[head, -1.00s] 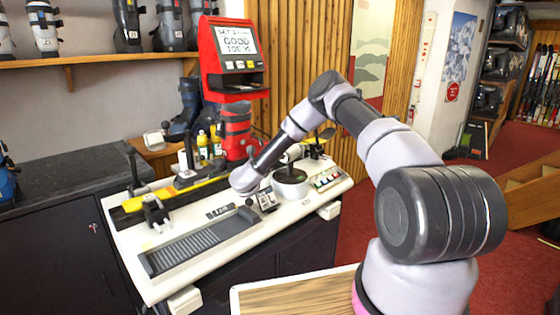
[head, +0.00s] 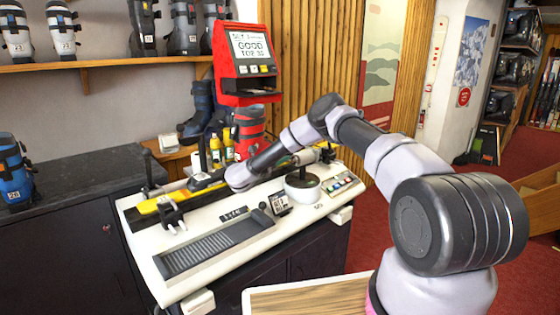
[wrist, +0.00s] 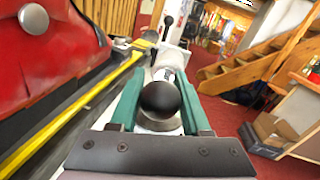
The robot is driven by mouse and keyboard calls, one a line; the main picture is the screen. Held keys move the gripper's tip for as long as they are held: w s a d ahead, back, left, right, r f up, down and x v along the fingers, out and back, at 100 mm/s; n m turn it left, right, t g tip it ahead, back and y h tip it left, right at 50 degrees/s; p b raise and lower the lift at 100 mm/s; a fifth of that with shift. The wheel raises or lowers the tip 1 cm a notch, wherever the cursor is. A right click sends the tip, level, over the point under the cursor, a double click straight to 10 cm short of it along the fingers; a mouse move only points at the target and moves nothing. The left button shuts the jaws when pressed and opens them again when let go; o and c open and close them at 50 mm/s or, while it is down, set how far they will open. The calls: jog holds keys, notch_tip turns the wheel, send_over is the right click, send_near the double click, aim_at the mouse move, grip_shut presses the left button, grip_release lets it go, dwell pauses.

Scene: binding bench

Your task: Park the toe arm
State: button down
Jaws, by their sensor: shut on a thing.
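In the wrist view, my gripper (wrist: 160,108) has its two teal fingers closed around a black ball knob (wrist: 160,98). A pale, cylindrical arm, apparently the toe arm (wrist: 163,74), runs on beyond the knob. In the head view, my arm reaches over the white binding bench (head: 145,255), with its lilac wrist (head: 240,178) above the bench's middle. My fingers cannot be made out there.
A red display unit (head: 242,85) and a red boot (head: 249,130) stand at the back. A yellow rail (wrist: 75,115) runs along the bench. Small bottles (head: 215,152) stand behind it. A wood-topped table (head: 310,300) is in front; red floor lies open at right.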

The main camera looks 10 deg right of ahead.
jog(key=shift+c, duration=1.9)
grip_release()
jog(key=shift+w+r, duration=0.1)
jog(key=shift+w, duration=0.15)
jog(key=shift+s+a, duration=0.1)
jog(key=v, duration=1)
jog(key=shift+s+a, duration=0.25)
